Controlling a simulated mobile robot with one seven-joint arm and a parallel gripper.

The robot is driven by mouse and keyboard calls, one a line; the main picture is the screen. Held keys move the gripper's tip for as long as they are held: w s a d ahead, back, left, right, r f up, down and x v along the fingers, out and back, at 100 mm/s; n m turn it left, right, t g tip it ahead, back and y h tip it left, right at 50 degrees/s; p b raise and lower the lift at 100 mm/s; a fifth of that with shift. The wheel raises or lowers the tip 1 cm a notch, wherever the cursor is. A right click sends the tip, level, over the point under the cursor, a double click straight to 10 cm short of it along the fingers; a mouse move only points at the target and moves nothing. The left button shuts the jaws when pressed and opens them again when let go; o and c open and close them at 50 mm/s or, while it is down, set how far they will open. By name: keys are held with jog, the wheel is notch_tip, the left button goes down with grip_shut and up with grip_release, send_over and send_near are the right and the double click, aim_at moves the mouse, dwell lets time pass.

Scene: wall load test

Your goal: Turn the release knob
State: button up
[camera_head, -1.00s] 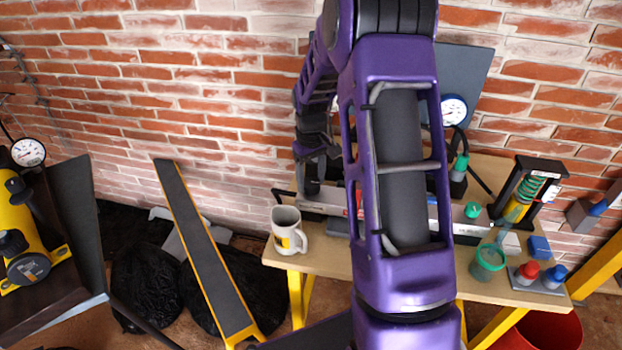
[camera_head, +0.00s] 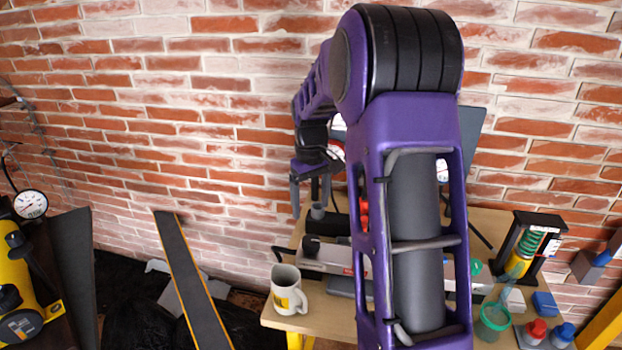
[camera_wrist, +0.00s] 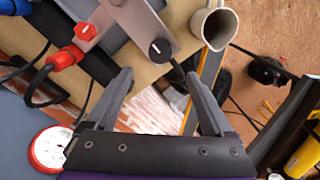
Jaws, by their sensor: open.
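A grey metal hand pump (camera_head: 345,262) lies on the wooden workbench (camera_head: 330,322). A round black knob (camera_head: 311,245) with a white line sits at its left end. In the wrist view the black knob (camera_wrist: 160,50) shows just beyond and between my fingertips, with no contact visible. My gripper (camera_wrist: 160,78) is open and empty.
A mug (camera_head: 287,291) stands left of the pump, near the bench's front edge. A pressure gauge (camera_wrist: 50,148) and black hoses lie on the wrist view's left. A green-spring device (camera_head: 530,245) and red and blue bottles (camera_head: 537,330) are at right. The brick wall stands behind.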

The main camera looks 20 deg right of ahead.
notch_tip(320, 180, up, 6)
jog(key=shift+r, duration=0.25)
dwell(0.4)
